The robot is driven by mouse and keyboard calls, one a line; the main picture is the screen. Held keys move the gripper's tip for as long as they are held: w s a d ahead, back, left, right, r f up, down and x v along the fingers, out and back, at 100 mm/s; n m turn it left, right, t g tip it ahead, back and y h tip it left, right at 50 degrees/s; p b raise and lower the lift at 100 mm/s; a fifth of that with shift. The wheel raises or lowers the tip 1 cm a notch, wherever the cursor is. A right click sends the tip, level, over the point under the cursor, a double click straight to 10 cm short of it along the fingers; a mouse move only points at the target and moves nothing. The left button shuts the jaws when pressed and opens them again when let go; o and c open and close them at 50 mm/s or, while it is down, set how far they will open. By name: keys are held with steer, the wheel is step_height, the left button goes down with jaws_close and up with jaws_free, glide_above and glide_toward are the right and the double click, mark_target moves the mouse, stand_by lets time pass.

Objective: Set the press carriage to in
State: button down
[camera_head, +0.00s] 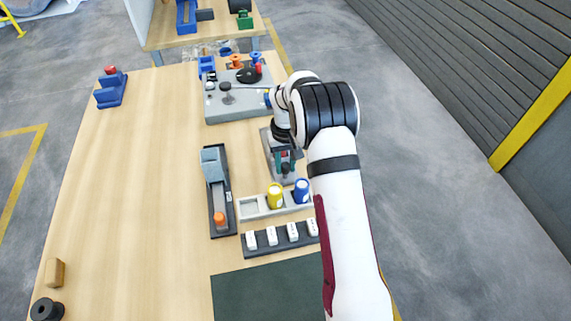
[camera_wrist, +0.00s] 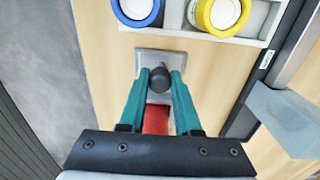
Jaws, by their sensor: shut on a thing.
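My gripper (camera_wrist: 161,77) has its teal fingers closed around a round black knob (camera_wrist: 160,79) in the wrist view. The knob stands over a grey plate (camera_wrist: 146,60), with a red part (camera_wrist: 155,120) between the fingers behind it. In the head view my gripper (camera_head: 286,162) is low over this plate, partly hidden by my arm. A dark rail (camera_head: 229,193) to its left bears a grey-blue block (camera_head: 212,163) at its far end and an orange knob (camera_head: 219,218) near its near end. I cannot tell for sure which part is the press carriage.
A grey tray (camera_head: 249,209) with a yellow-ringed cup (camera_head: 275,195) and a blue-ringed cup (camera_head: 301,190) stands close in front of the plate. Nearer is a dark switch strip (camera_head: 259,247). A grey fixture (camera_head: 216,107) stands behind. The table's left half is mostly clear.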

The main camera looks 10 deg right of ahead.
steer(key=w, duration=0.7)
steer(key=shift+s, duration=0.1)
steer(key=c, duration=0.6)
jaws_free()
steer(key=shift+r, duration=0.1)
step_height(320, 180, up, 16)
steer(key=shift+f, duration=0.2)
